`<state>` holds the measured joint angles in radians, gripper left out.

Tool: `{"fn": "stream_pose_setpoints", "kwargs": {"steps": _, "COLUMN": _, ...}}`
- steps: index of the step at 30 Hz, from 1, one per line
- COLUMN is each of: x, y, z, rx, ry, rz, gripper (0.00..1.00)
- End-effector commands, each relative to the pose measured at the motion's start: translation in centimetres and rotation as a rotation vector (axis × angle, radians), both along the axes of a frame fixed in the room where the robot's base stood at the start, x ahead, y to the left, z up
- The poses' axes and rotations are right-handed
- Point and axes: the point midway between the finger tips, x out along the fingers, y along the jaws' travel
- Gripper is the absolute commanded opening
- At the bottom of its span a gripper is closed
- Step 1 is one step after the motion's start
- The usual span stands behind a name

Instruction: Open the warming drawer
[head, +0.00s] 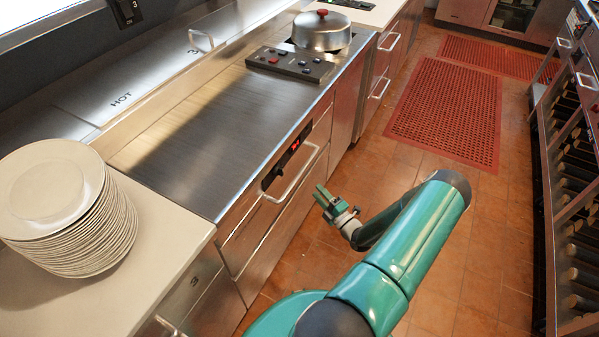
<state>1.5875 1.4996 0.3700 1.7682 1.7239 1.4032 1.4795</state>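A steel drawer front with a dark control panel and small red display (296,144) is set in the side of the steel counter. A bar handle (292,180) runs across this front, and the drawer looks shut. I take it for the warming drawer, though no label is legible. My green gripper (319,194) is in the aisle, just right of the handle and apart from it in the picture. Its two fingers point toward the counter front and show a small gap between them, with nothing visible in it. My arm hides part of the floor.
A plate stack (62,208) stands on the pale counter at left. A lidded pot (321,31) and a button panel (291,65) are on the steel counter. More handled fronts continue beyond. A rack (570,200) lines the right side. The tiled aisle with red mats (447,112) is open.

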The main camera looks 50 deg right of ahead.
Motion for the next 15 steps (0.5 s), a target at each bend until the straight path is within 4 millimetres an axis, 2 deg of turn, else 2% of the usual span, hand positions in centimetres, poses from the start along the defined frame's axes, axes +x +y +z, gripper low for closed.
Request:
{"fn": "stream_pose_setpoints", "kwargs": {"steps": 9, "x": 6.5, "y": -0.6, "z": 1.2, "rx": -0.004, "ry": -0.001, "rz": 0.003, "gripper": 0.38}}
{"fn": "stream_pose_setpoints", "kwargs": {"steps": 15, "x": 9.9, "y": -1.0, "z": 1.8, "rx": -0.003, "ry": -0.001, "rz": 0.004, "gripper": 0.38}}
